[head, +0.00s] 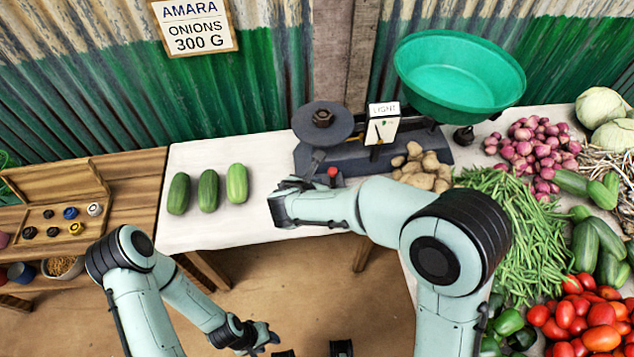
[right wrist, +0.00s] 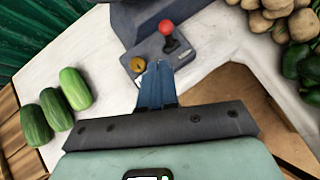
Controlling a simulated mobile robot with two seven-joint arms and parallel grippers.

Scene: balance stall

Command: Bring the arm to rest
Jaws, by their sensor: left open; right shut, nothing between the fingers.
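My right arm reaches in from the right over the white table (head: 205,235). Its gripper (head: 306,184) is shut and empty in front of the balance base. In the right wrist view its closed fingers (right wrist: 157,85) point at the balance's control block, close to a brass knob (right wrist: 138,65) and a red-topped lever (right wrist: 166,27); I cannot tell whether they touch. The red lever top (head: 332,172) also shows in the head view. My left gripper (head: 272,338) is open and low, over the floor in front of the table.
The balance has a dark plate (head: 322,124) and a green pan (head: 460,78); its card (head: 383,110) reads LIGHT. Three cucumbers (head: 208,190) lie left. Potatoes (head: 424,166), shallots (head: 540,150), beans (head: 510,230) and tomatoes (head: 590,322) crowd the right. A wooden box (head: 55,190) stands far left.

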